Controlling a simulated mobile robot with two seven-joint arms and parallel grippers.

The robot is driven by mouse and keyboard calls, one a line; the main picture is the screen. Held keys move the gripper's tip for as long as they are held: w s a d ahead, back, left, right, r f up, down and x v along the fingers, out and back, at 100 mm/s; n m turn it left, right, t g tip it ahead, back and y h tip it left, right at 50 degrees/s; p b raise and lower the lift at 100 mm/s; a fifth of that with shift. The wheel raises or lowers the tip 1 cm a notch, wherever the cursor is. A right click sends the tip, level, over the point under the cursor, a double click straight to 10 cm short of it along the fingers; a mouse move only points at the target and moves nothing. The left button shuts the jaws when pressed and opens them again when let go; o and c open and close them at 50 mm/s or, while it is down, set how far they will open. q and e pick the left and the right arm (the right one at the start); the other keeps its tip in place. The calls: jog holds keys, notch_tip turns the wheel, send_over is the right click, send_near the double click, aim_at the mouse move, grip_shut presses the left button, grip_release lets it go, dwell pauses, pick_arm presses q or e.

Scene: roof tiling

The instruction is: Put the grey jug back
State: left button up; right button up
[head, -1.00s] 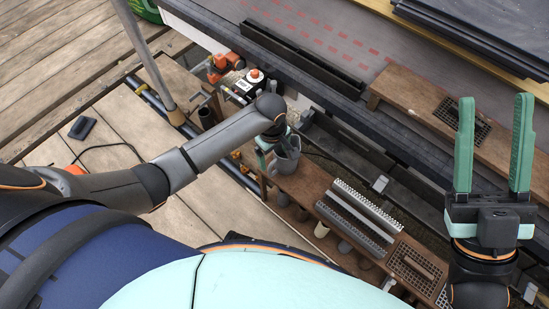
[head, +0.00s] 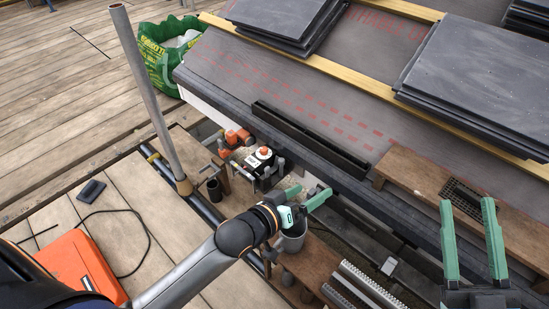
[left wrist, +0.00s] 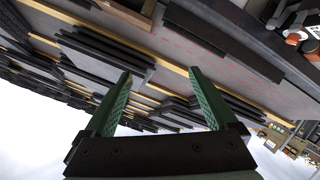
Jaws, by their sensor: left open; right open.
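The grey jug (head: 293,241) stands upright on the low wooden plank bench (head: 312,262), beside the roof's lower edge. My left gripper (head: 307,194) is just above it in the head view and hides part of its top. Its green fingers are apart and point away toward the roof. The left wrist view shows them open (left wrist: 161,75) with nothing between them; the jug is not in that view. My right gripper (head: 467,204) is open and empty at the lower right of the head view, fingers pointing up the picture.
Ridged grey strips (head: 365,286) lie on the bench. Slate stacks (head: 485,75) rest on the roof. An orange case (head: 80,268), a metal pole (head: 145,90) and a green bag (head: 165,55) are at left.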

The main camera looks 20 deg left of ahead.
pick_arm(q)
jog(key=s+a+r+m+t+h, duration=0.1)
jog(key=s+r+m+t, duration=0.3)
jog(key=r, duration=0.6)
jog(key=s+a+r+m+t+h, duration=0.2)
jog(key=s+r+m, duration=0.4)
jog(key=r, duration=0.5)
jog(key=shift+s+a+t+h, duration=0.2)
jog(key=shift+s+t+h, duration=0.3)
jog(key=shift+t, duration=0.7)
jog(key=shift+r, duration=0.1)
